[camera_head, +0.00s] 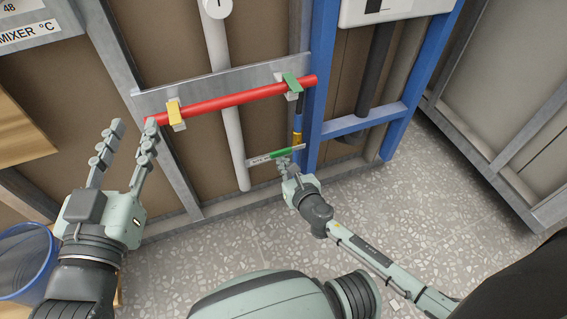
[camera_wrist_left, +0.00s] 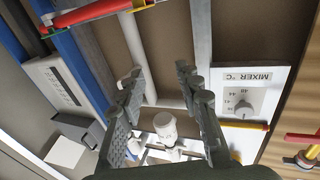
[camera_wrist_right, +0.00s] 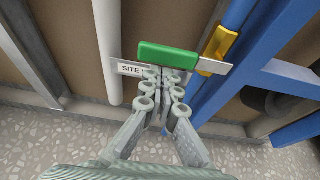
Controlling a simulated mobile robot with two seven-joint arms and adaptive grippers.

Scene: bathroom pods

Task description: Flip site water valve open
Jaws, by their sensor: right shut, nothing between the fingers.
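The site water valve has a green handle (camera_head: 281,153) with a metal end, lying across a blue pipe with a yellow fitting. In the right wrist view the green handle (camera_wrist_right: 168,56) lies crosswise just beyond my fingertips, beside a white label (camera_wrist_right: 130,68) reading "SITE", the rest covered. The yellow fitting (camera_wrist_right: 219,45) is at its right. My right gripper (camera_head: 286,164) is shut with nothing in it, its tips at or just below the handle; I cannot tell if they touch it. My left gripper (camera_head: 131,133) is open and empty, raised at the left.
A red pipe (camera_head: 235,97) with a yellow bracket (camera_head: 175,114) and a green bracket (camera_head: 292,83) runs above the valve. Blue frame posts (camera_head: 319,84) stand right of it. A white pipe (camera_head: 234,135) is to its left. A blue-rimmed bin (camera_head: 27,262) stands lower left. The speckled floor is clear.

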